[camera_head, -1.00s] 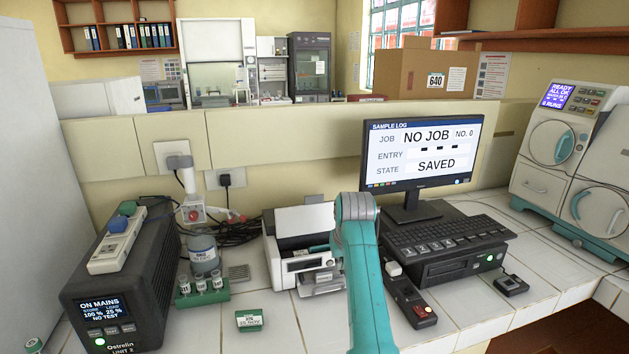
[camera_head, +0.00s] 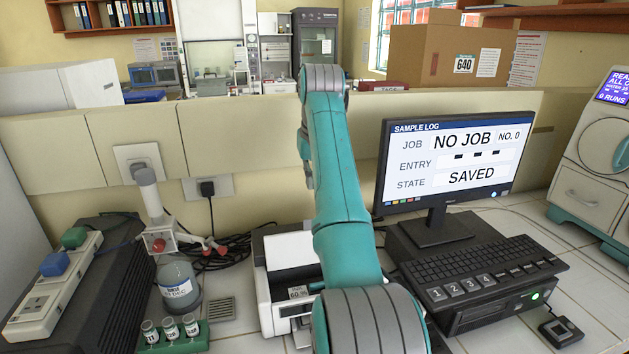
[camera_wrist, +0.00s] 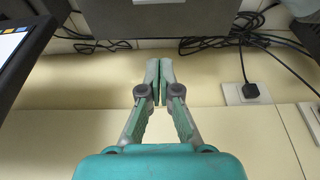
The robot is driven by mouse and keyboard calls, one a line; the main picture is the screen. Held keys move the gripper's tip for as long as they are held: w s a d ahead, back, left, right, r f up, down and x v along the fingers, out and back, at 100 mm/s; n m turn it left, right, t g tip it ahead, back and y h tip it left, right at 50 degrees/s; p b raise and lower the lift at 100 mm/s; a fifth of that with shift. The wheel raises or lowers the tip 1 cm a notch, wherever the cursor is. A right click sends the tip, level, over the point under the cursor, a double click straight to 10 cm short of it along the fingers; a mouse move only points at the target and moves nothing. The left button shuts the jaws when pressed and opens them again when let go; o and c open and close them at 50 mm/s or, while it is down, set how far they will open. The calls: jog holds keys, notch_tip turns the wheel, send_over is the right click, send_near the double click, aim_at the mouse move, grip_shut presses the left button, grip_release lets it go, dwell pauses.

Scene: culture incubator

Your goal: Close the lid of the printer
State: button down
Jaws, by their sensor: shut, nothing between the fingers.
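The white printer (camera_head: 268,300) stands on the tiled bench, partly hidden behind my arm in the head view. A grey panel at the top of the wrist view (camera_wrist: 185,16) seems to be the printer's lid, but I cannot be sure. My gripper (camera_wrist: 160,66) is shut and empty, its tips together in front of the cream wall, just short of that panel and apart from it in the picture.
The monitor (camera_head: 448,165) and keyboard (camera_head: 480,272) stand right of the printer. A bottle (camera_head: 178,288), a green vial rack (camera_head: 175,338) and a dark power unit (camera_head: 110,300) are to the left. Cables (camera_wrist: 235,42) and a wall plug (camera_wrist: 250,91) are behind the printer.

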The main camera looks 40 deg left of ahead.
notch_tip(320, 180, down, 7)
jog(key=s+d, duration=0.1)
jog(key=shift+d, duration=0.2)
dwell(0.8)
jog(key=shift+s+f, duration=0.1)
jog(key=shift+f, duration=0.05)
